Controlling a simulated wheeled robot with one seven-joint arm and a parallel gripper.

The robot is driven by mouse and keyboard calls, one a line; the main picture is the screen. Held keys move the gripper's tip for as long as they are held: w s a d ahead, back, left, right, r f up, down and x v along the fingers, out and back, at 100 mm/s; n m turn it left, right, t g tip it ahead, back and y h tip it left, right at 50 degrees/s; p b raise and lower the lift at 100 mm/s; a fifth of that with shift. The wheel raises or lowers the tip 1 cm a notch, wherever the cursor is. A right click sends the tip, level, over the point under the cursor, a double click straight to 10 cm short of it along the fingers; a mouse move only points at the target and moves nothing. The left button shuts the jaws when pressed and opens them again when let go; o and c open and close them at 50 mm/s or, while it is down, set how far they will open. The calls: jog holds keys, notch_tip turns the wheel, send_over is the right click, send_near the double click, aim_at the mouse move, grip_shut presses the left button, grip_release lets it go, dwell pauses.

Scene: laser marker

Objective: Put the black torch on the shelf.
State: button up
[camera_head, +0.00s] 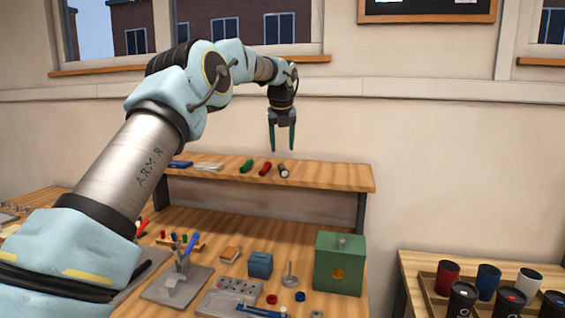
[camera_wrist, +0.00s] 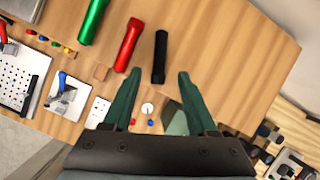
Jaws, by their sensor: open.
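The black torch (camera_head: 283,171) lies on the raised wooden shelf (camera_head: 335,179), at the right end of a row of torches. In the wrist view the black torch (camera_wrist: 160,57) lies on the wood of the shelf (camera_wrist: 235,55), with its lower end near the gap between my fingertips. My gripper (camera_head: 282,149) points down above the shelf, over the black torch and apart from it. Its two green fingers are spread, with nothing held between them in the wrist view (camera_wrist: 160,74).
A red torch (camera_head: 265,169) and a green torch (camera_head: 246,166) lie left of the black one. The shelf's right part is bare. Below stand a green box (camera_head: 340,265), a small blue box (camera_head: 260,265) and several tools. Cups (camera_head: 488,281) stand on a side table at right.

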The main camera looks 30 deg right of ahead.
jog(key=s+a+f+n+y, duration=0.1)
jog(key=a+f+n, duration=0.1)
jog(key=a+n, duration=0.55)
jog(key=s+a+f+n+g, duration=0.1)
jog(key=s+a+f+n, duration=0.3)
jog(key=a, duration=0.6)
jog(key=w+a+f+n+y, duration=0.1)
jog(key=a+n, duration=0.6)
jog(key=a, duration=0.2)
jog(key=s+a+f+n, duration=0.5)
jog(key=s+a+n, duration=0.5)
jog(key=a, duration=0.1)
jog(key=s+a+f+n+g, duration=0.1)
jog(key=s+a+f+n, duration=0.5)
jog(key=s+a+n, duration=0.4)
jog(key=shift+s+a, duration=0.7)
jog(key=shift+a, duration=0.2)
notch_tip(320, 180, down, 2)
jog(key=b, duration=0.2)
jog(key=shift+f+b, duration=0.1)
jog(key=shift+b, duration=0.25)
